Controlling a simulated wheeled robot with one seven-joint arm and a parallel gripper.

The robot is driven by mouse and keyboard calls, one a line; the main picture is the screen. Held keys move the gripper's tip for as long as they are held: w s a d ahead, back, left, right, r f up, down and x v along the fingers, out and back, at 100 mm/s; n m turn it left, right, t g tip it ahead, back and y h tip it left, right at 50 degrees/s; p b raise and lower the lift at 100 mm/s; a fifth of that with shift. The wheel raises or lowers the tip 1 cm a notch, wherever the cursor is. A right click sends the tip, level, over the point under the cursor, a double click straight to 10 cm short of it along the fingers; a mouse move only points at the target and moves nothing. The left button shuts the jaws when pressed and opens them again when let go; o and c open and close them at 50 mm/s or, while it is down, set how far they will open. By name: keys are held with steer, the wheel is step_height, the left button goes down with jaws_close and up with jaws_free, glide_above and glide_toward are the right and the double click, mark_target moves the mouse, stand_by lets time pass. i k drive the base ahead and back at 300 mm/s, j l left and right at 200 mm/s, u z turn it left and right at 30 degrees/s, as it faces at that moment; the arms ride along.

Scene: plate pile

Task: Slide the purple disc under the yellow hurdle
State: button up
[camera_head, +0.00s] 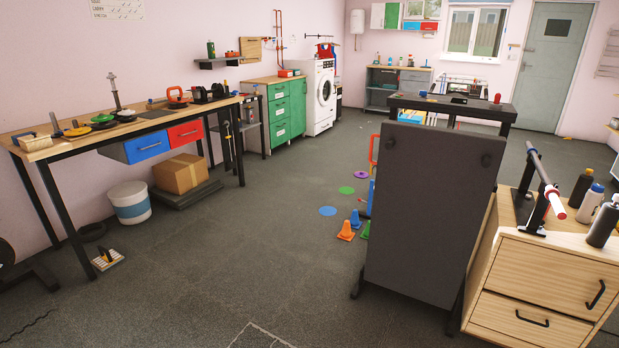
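The purple disc (361,174) lies flat on the dark floor, in the middle distance just right of the picture's centre. A green disc (346,190) and a blue disc (328,211) lie nearer to me, in a loose row with it. No yellow hurdle can be made out. An orange-red upright frame (373,150) shows just right of the purple disc, partly cut off by a tall dark panel. My gripper is not in view.
The tall dark panel (430,205) hides the floor behind it. A wooden drawer cabinet (533,290) stands at right, a long workbench (70,150) at left. The floor between is mostly clear.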

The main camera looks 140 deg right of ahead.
mark_target(362, 175)
steer(key=z, duration=5.15)
steer(key=i+j+z, duration=0.2)
steer(key=i, duration=0.25)
steer(key=i+j+z, duration=0.2)
steer(key=i+j, duration=0.2)
steer(key=i+j+z, duration=0.25)
steer(key=i+j, duration=0.15)
steer(key=j, duration=0.15)
steer(key=i+j+z, duration=0.2)
steer(key=i+j, duration=0.15)
steer(key=j, duration=0.2)
steer(key=i+j+z, duration=0.2)
steer(key=j, duration=0.35)
steer(key=i+j+z, duration=0.2)
steer(key=i+j, duration=0.15)
steer(key=j, duration=0.3)
steer(key=i+j+z, duration=0.25)
steer(key=j, duration=0.4)
steer(key=i+j+z, duration=0.2)
steer(key=j, duration=0.5)
steer(key=i+j+z, duration=0.25)
steer(key=j+z, duration=0.2)
steer(key=j, duration=0.95)
steer(key=j+z, duration=0.4)
steer(key=j, duration=0.95)
steer(key=i+j+z, duration=0.15)
steer(key=j+z, duration=0.25)
steer(key=j, duration=0.95)
steer(key=j+z, duration=0.35)
steer(key=j, duration=0.95)
